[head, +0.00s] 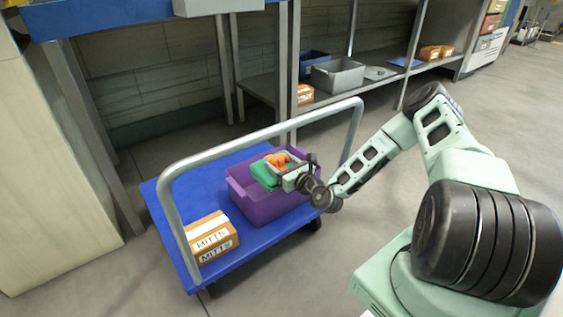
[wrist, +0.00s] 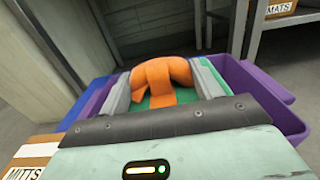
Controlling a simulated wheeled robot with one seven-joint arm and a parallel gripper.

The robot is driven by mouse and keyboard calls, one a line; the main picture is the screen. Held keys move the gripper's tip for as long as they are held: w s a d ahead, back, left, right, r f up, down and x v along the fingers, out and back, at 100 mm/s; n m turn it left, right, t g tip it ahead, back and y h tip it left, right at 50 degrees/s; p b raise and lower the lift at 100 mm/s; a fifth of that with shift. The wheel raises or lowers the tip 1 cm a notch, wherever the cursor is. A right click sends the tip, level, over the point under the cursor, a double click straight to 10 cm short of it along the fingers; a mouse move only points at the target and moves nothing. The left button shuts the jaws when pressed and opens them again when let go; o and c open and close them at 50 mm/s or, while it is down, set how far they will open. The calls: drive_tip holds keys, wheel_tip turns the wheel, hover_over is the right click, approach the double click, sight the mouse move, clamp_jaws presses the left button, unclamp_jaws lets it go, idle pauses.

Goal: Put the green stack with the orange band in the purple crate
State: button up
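The green stack (head: 261,173) with its orange band (head: 277,160) is at the mouth of the purple crate (head: 265,207) in the head view. My gripper (head: 281,168) is over the crate, with its fingers on either side of the stack. In the wrist view the green stack (wrist: 206,80) and orange band (wrist: 160,78) sit between the two grey fingers (wrist: 160,90), which appear to press on its sides. The purple crate (wrist: 265,95) shows around and beyond the stack. The stack's underside is hidden, so whether it rests on the crate floor cannot be told.
The crate stands on a blue cart (head: 170,190) with a grey tube handle (head: 250,137). A MITTS box (head: 210,237) lies on the cart left of the crate. A shelf behind holds a grey bin (head: 337,75) and small boxes. Bare floor surrounds the cart's front.

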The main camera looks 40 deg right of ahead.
drive_tip(key=o, duration=0.4)
drive_tip(key=shift+c, duration=0.2)
drive_tip(key=shift+r, duration=0.1)
drive_tip(key=shift+r+b, duration=0.35)
drive_tip(key=s+p, duration=0.4)
drive_tip(key=s, duration=0.8)
drive_tip(key=shift+d+r+p, duration=0.15)
drive_tip(key=shift+d+p, duration=0.05)
drive_tip(key=shift+p, duration=0.15)
